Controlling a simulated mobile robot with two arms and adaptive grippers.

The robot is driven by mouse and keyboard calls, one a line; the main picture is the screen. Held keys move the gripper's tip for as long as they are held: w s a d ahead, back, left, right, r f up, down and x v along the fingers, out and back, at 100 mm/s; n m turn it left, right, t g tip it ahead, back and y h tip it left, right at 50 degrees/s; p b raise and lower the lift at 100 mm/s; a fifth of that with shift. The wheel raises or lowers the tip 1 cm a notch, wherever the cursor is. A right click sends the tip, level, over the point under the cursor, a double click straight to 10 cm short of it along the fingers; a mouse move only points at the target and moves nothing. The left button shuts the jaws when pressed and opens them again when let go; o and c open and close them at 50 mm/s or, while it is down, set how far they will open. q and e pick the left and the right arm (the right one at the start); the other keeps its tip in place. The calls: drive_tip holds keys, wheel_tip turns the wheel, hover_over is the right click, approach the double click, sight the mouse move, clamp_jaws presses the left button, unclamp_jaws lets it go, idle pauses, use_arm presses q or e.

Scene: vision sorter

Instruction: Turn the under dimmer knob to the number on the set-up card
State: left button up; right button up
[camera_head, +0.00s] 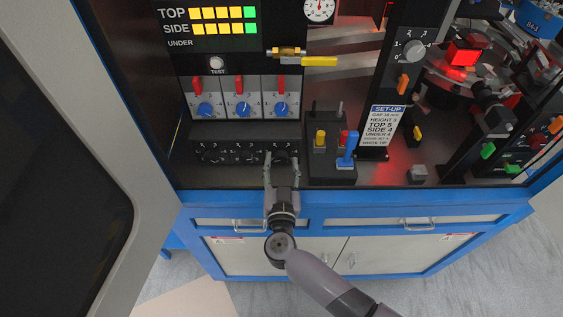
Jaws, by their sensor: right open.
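The set-up card (388,127) hangs on a dark post right of centre; its "UNDER" line appears to read 4. On the lamp display (209,28), the TOP and SIDE rows show several lit bars, and the UNDER row shows none. A low black panel (228,136) carries three dark dials with white numbers. My right gripper (281,161) is open, pointing at the rightmost dial, its fingers on either side of it. The gripper partly hides this dial, so its setting cannot be read. I cannot read labels on the dials. My left gripper is not in view.
Above the dials are three blue knobs (243,109) with red levers. An open cabinet door (150,150) stands at the left.

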drive_tip(key=s, duration=1.1)
drive_tip(key=shift+s, duration=0.15)
drive_tip(key=shift+r, duration=0.1)
